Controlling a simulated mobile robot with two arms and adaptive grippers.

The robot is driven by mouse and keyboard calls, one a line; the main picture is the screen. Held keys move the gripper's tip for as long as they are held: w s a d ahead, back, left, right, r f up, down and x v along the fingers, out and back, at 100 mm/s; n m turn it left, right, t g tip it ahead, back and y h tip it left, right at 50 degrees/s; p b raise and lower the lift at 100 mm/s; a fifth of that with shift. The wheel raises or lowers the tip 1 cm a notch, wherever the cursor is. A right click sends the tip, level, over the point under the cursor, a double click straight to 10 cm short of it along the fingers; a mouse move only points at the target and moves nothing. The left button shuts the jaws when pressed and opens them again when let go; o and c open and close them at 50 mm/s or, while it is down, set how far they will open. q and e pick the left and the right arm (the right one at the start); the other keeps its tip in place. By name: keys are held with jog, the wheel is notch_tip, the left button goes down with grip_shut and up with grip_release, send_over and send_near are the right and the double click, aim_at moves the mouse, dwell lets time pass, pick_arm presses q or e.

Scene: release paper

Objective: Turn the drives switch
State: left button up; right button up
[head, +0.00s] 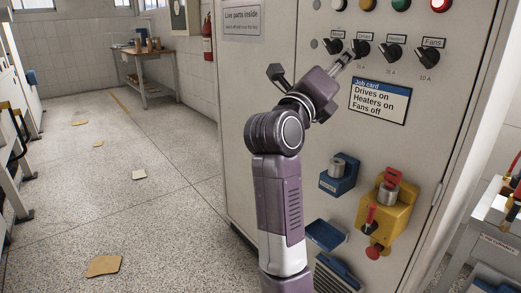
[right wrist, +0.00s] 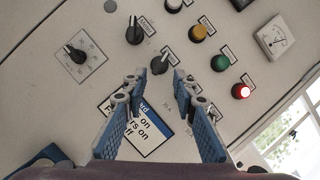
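The drives switch (head: 362,48) is a black rotary knob, second from the left in a row on the grey cabinet front. In the right wrist view, the drives switch (right wrist: 160,62) lies between and just beyond my fingertips. My right gripper (head: 346,60) reaches up to the panel just left of and below the knob. In the wrist view, the right gripper's two blue-padded fingers (right wrist: 160,82) are apart with nothing held. I cannot tell whether a fingertip touches the knob. My left gripper is out of view.
The heaters switch (head: 395,51) and fans switch (head: 430,55) sit to the right, with another knob (head: 334,46) to the left. A job card (head: 380,101) reads drives on, heaters on, fans off. A red lamp (head: 439,4) is lit. A yellow device (head: 387,212) juts out lower down.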

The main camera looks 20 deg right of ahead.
jog(key=w+a+f+n+t+y+p, duration=0.2)
jog(key=w+a+f+n+t+p, duration=0.3)
jog(key=w+f+n+p, duration=0.4)
pick_arm(q)
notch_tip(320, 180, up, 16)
jog(key=p, duration=0.5)
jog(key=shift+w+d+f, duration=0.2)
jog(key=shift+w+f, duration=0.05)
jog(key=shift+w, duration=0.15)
pick_arm(e)
jog(key=w+a+f+n+t+y, duration=0.1)
jog(key=w+a+f+n+y, duration=0.1)
jog(key=f+n, duration=0.5)
jog(key=w+a+f+n+t+y, duration=0.1)
jog(key=w+a+f+n+y, duration=0.1)
jog(key=a+f+n+y, duration=0.3)
jog(key=shift+a+f+n+t+y, duration=0.15)
jog(key=shift+f+n+t+y, duration=0.25)
jog(key=shift+f+n+y, duration=0.7)
jog(key=shift+w+r, duration=0.1)
